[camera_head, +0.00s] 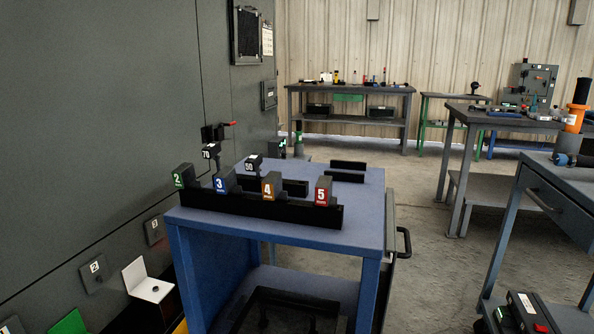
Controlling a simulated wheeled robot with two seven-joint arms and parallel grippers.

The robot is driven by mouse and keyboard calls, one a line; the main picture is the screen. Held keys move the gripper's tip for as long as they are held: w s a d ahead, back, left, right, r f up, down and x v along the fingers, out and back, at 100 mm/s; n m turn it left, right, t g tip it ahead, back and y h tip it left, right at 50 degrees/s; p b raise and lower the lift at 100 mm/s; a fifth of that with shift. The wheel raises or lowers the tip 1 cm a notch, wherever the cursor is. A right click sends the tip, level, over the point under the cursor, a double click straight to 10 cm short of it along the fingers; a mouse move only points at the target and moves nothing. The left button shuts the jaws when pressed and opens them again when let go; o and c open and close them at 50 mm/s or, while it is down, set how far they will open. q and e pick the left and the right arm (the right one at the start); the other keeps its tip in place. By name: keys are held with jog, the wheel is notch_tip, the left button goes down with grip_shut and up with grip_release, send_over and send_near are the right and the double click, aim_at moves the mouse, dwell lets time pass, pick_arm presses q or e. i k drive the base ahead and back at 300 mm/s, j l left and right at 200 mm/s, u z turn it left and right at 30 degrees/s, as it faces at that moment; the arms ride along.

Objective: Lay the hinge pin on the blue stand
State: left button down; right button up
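The blue stand (331,235) is a blue-framed table with a grey-blue top in the middle of the head view. A black rack (258,207) along its front carries dark blocks labelled 2, 3, 4 and 5. Dark pieces marked 70 (209,152) and 50 (252,165) stand behind it. Two short black bars (348,166) lie at the back right of the top. I cannot make out a hinge pin for sure. Neither of my grippers is in view.
A large grey enclosure wall (95,120) fills the left. A white angled bracket (147,282) is low at left. A black handle (403,242) juts from the stand's right side. Workbenches stand behind and right. The stand's right front top and the floor right of it are clear.

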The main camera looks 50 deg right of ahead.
aim_at(282, 169)
jog(key=i+j+z, duration=0.1)
jog(key=z, duration=1.75)
